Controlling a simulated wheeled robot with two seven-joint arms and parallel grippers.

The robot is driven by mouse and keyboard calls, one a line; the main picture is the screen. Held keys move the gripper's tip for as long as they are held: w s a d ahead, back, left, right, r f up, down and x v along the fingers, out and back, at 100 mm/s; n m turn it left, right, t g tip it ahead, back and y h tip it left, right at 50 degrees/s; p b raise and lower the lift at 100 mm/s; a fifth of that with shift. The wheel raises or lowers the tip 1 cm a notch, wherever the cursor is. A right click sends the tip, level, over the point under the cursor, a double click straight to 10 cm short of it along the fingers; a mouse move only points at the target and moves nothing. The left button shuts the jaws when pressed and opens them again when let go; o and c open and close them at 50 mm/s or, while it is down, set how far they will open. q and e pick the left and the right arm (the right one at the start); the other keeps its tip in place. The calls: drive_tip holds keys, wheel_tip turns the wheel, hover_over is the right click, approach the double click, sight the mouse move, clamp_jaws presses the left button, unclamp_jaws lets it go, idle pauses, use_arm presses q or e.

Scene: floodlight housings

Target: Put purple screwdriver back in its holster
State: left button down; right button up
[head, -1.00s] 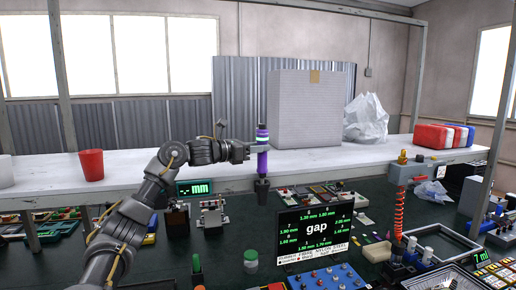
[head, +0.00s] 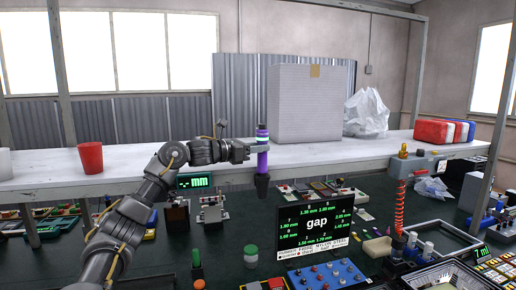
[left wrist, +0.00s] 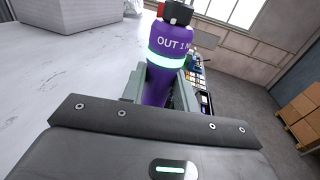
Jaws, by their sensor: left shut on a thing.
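The purple screwdriver (head: 262,161) stands upright, with a black top and a pale glowing band. My left gripper (head: 259,149) is shut around its body from the left. In the left wrist view the screwdriver (left wrist: 160,82) shows the lettering "OUT 1" and a green-lit ring, with the gripper's fingers (left wrist: 162,88) on both sides of it. A black tapered cup (head: 262,186), which looks like the holster, is directly below the purple body and in line with it. I cannot tell how deep the screwdriver sits in it. My right gripper is out of view.
A white shelf (head: 40,178) runs behind, with a red cup (head: 91,158), a large grey box (head: 303,104) and a plastic bag (head: 366,113). A "gap" display (head: 317,225) stands right of the cup. An orange coiled hose (head: 400,208) hangs further right. The bench is crowded.

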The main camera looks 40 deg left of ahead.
use_arm(q)
drive_tip(key=shift+f+b, duration=0.5)
drive_tip(key=shift+f, duration=0.15)
drive_tip(key=c, duration=1)
unclamp_jaws()
drive_tip(key=shift+f, duration=0.1)
drive_tip(key=b+v, duration=0.5)
drive_tip(key=v, duration=0.6)
drive_tip(key=shift+d, duration=0.1)
